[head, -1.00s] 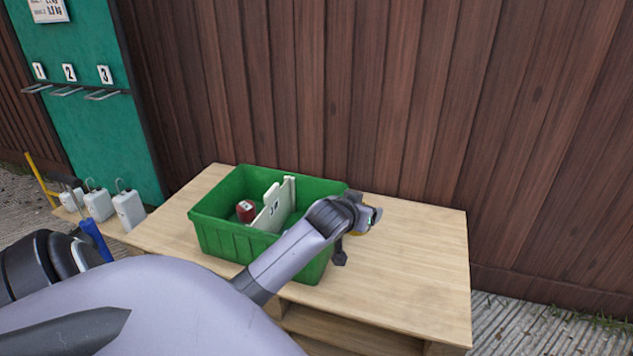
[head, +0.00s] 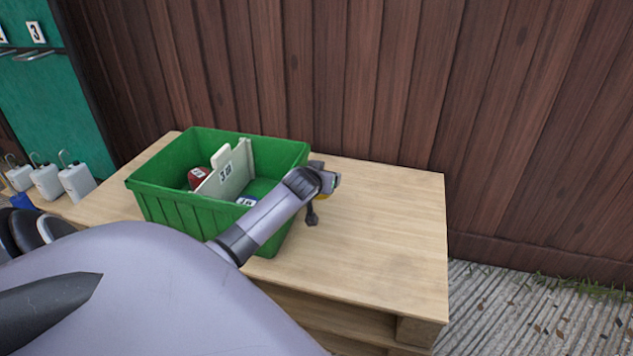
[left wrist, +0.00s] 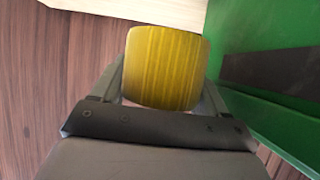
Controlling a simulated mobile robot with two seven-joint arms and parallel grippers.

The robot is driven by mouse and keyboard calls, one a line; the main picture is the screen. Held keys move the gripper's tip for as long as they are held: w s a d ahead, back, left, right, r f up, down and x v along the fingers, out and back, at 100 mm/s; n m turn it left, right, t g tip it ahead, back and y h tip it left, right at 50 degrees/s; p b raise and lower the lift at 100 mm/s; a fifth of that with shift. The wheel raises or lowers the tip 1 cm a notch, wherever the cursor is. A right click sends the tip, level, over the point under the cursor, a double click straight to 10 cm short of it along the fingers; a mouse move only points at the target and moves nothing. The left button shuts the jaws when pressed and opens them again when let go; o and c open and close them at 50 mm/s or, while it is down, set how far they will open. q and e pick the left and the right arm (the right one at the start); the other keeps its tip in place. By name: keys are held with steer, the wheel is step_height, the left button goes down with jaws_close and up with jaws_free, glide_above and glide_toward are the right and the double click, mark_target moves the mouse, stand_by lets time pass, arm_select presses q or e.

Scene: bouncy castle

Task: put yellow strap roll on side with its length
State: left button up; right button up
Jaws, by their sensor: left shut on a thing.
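The yellow strap roll (left wrist: 167,68) is between the fingers of my left gripper (left wrist: 165,85) in the left wrist view. The gripper is shut on it. In the head view my left gripper (head: 326,190) is at the right end of the green crate (head: 185,212), over the wooden table (head: 385,245). The crate has a pale divider (head: 228,176) marked with a 3. My right gripper is not in view.
The table top right of the crate is clear. A brown plank wall (head: 380,80) stands behind the table. Several white weights with hooks (head: 76,183) stand at the left by a green board (head: 50,110). The table's right edge drops to paving.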

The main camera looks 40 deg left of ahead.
arm_select(q)
steer(key=b, duration=0.2)
glide_above(321, 217)
step_height(321, 217, down, 7)
steer(key=shift+r, duration=0.2)
step_height(321, 217, down, 4)
steer(key=shift+r+b, duration=0.15)
steer(key=shift+b, duration=0.95)
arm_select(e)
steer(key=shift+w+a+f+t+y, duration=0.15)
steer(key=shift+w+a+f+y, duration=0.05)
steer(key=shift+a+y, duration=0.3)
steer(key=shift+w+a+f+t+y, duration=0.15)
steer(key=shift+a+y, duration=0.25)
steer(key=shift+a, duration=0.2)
arm_select(q)
steer(key=shift+f, duration=0.25)
steer(key=o, duration=1.2)
steer(key=shift+c, duration=0.2)
